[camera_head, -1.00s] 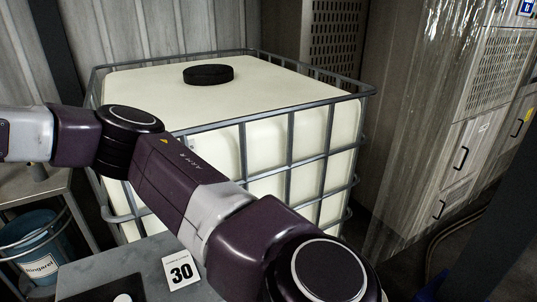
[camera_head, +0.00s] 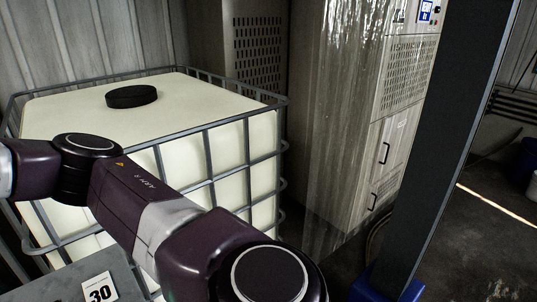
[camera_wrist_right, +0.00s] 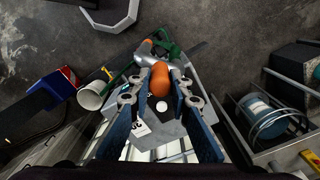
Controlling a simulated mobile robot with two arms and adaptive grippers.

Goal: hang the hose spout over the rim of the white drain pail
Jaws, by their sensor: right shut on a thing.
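In the right wrist view my right gripper (camera_wrist_right: 159,84) has its two blue-padded fingers closed around an orange piece (camera_wrist_right: 159,76), which I take to be part of the hose spout. Green and grey parts (camera_wrist_right: 168,48) show just beyond it; I cannot tell exactly how they join. A white cylindrical vessel (camera_wrist_right: 92,95), probably the drain pail, stands left of the fingers, apart from the held piece. In the head view a white object (camera_head: 533,184) is cut off at the right edge; I cannot tell if it is the same vessel. My left gripper is in neither current view.
A caged white tank (camera_head: 190,110) fills the left of the head view. A dark post (camera_head: 440,150) with a blue foot stands at right, near tall cabinets (camera_head: 345,120). Bare floor shows at right.

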